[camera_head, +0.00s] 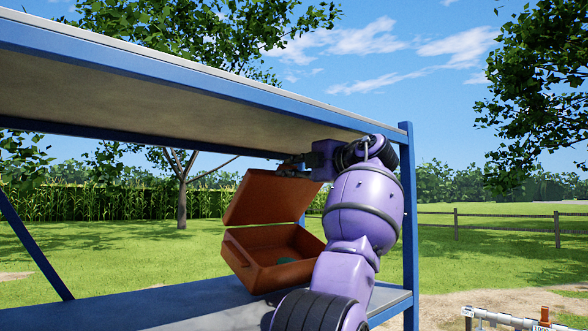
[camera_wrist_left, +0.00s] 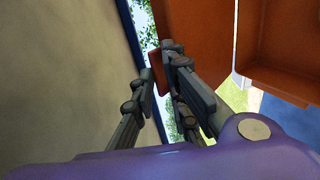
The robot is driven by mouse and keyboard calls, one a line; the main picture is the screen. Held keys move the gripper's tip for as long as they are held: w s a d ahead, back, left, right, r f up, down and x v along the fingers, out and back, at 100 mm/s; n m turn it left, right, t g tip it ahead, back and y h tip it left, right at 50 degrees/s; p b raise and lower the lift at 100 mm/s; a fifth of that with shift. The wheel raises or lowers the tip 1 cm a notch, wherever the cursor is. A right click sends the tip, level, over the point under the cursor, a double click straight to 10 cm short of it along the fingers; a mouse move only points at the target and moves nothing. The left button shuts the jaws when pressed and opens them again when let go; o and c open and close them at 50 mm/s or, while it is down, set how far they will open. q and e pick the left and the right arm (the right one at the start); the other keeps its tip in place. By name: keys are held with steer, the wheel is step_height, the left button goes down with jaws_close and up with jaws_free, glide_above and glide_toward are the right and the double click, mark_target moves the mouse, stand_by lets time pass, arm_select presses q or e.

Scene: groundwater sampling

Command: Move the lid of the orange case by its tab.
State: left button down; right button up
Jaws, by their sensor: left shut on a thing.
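The orange case (camera_head: 285,278) stands on the lower shelf with its lid (camera_head: 270,200) raised and the inside partly visible. In the left wrist view the lid (camera_wrist_left: 201,30) and the open case (camera_wrist_left: 275,75) show at the upper right. My left gripper (camera_head: 290,166) is at the lid's upper edge, just below the upper shelf. In the left wrist view its fingers (camera_wrist_left: 160,68) are shut on the orange tab (camera_wrist_left: 157,72) at the lid's edge. My arm covers the right part of the case in the head view. My right gripper is not in view.
The upper shelf (camera_head: 150,95) is close above my gripper. A blue post (camera_head: 409,240) stands right of my arm. The lower shelf (camera_head: 130,307) is bare left of the case. A small teal thing (camera_head: 286,261) lies in the case. A metal rack (camera_head: 510,320) stands at the lower right.

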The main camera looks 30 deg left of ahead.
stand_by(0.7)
arm_select(q)
steer(key=c, duration=1.9)
jaws_free()
steer(key=shift+d, duration=0.1)
steer(key=v, duration=1.2)
steer(key=shift+s, duration=0.1)
